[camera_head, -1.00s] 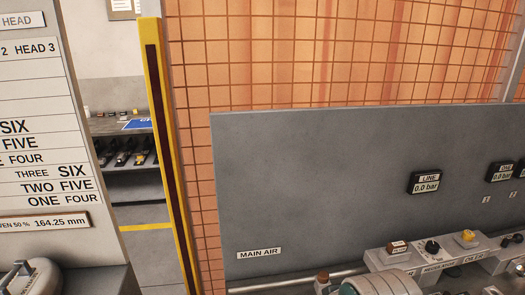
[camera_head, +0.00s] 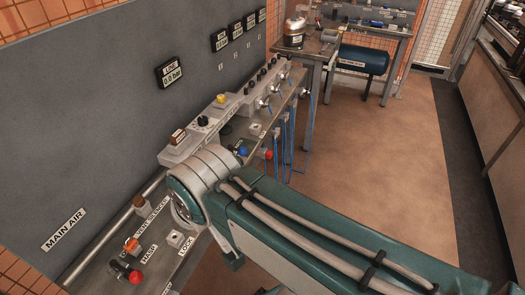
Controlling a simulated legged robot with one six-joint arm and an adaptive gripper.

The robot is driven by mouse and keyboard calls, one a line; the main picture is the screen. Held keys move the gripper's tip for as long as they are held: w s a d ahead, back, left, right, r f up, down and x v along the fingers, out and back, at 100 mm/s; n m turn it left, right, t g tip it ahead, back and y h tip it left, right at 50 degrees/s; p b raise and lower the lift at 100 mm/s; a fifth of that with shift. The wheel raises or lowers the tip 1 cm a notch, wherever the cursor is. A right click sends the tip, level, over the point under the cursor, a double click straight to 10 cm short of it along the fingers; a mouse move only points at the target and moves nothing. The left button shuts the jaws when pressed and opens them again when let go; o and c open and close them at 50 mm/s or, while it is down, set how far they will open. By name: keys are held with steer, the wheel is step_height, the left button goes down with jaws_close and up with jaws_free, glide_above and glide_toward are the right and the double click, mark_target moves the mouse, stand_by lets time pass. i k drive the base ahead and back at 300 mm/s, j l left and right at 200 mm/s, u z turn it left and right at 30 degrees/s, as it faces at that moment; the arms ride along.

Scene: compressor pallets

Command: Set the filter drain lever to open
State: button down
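A valve bench (camera_head: 190,262) runs along the grey panel (camera_head: 110,110). On it, a lever with a red ball (camera_head: 135,277) stands near the HASP and LOCK labels. Farther along are a blue knob (camera_head: 243,151) and another red knob (camera_head: 267,154). I cannot tell which of these, if any, is the filter drain lever; its label is not readable. My arm crosses the lower middle and hides part of the bench. My gripper is not in view.
The LINE gauge (camera_head: 170,73) reads 0.0 bar. A row of grey units (camera_head: 195,137) carries a yellow knob and a black knob. Blue hoses (camera_head: 281,150) hang from the bench. A blue tank (camera_head: 362,59) stands at the back. The brown floor on the right is clear.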

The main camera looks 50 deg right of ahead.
mark_target(242, 152)
steer(key=k+j+z, duration=0.1)
steer(key=z, duration=0.45)
steer(key=i+l+z, duration=0.1)
steer(key=z, duration=0.3)
steer(key=i+z, duration=0.2)
steer(key=i, duration=0.35)
